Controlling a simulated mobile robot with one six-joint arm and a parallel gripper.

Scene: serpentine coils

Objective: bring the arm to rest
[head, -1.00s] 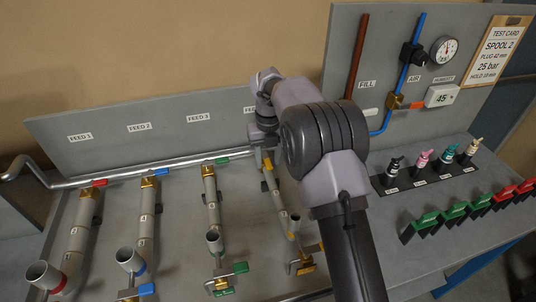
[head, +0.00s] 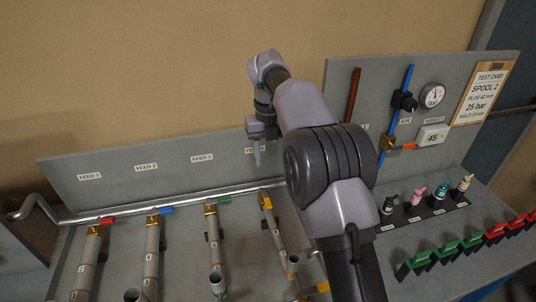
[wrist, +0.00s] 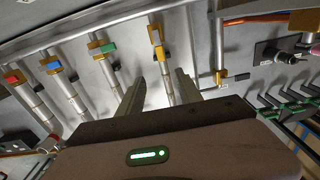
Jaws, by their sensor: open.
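My gripper (head: 257,150) is raised above the bench in front of the feed panel, fingers pointing down. In the wrist view my gripper (wrist: 160,95) has its two fingers apart with nothing between them. Beyond the fingers is the fourth pipe with a yellow valve handle (wrist: 157,34); in the head view this handle (head: 266,200) is below my gripper, with a visible gap. My arm reaches up from the bottom of the head view and hides part of the panel.
Several pipe spools with red (head: 107,221), blue (head: 166,211) and green (head: 224,200) handles stand along the silver rail (head: 60,221). At the right are a rack of small bottles (head: 441,189), a row of green and red clips (head: 447,249), and a gauge board (head: 466,66). Air above the bench is free.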

